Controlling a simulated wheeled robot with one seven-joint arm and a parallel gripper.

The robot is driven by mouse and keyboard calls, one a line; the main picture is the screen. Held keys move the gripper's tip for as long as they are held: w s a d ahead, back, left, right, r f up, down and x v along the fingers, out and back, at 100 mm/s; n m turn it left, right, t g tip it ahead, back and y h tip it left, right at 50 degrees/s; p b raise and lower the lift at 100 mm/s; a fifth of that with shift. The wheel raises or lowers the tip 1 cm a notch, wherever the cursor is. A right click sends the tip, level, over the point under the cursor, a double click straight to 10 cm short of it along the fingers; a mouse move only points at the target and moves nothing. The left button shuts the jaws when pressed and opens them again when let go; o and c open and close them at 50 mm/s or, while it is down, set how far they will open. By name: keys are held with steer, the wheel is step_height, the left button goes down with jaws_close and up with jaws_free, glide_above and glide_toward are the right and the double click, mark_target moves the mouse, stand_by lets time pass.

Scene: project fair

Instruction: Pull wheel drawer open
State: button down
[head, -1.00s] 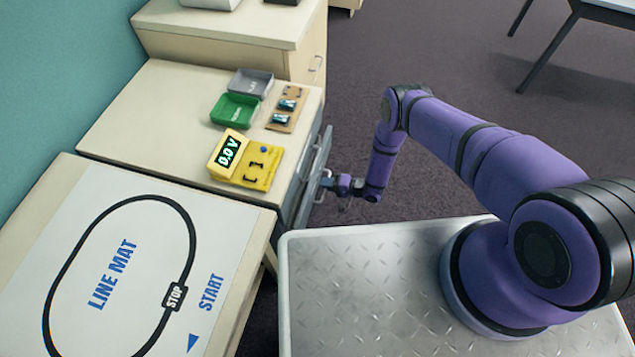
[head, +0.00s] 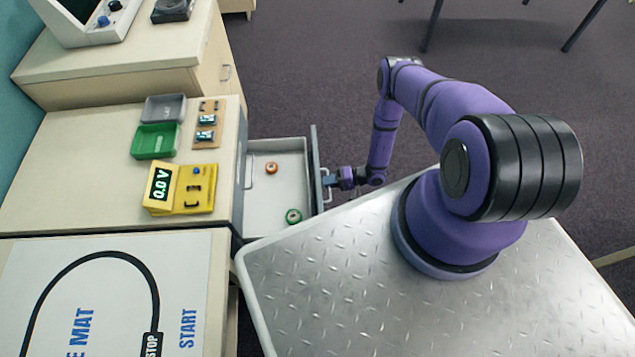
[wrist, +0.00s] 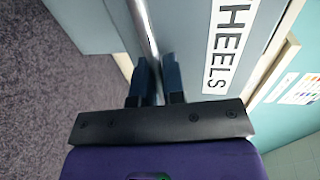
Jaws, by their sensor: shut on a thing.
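The wheel drawer (head: 278,223) stands pulled well out of the cabinet under the bench in the head view.
A yellow meter reading 0.0 V (head: 182,188), a green tray (head: 155,141) and a grey tray (head: 165,108) stand on the bench. The line mat (head: 110,290) lies on the nearer table. Dark carpet is open to the right of the drawer.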

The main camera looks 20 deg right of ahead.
steer(key=shift+d, duration=0.45)
steer(key=c, duration=1.2)
jaws_free()
steer(key=shift+s, duration=0.1)
steer(key=shift+c, duration=0.2)
steer(key=v, duration=1)
steer(key=shift+d, duration=0.35)
steer(key=shift+s, duration=0.1)
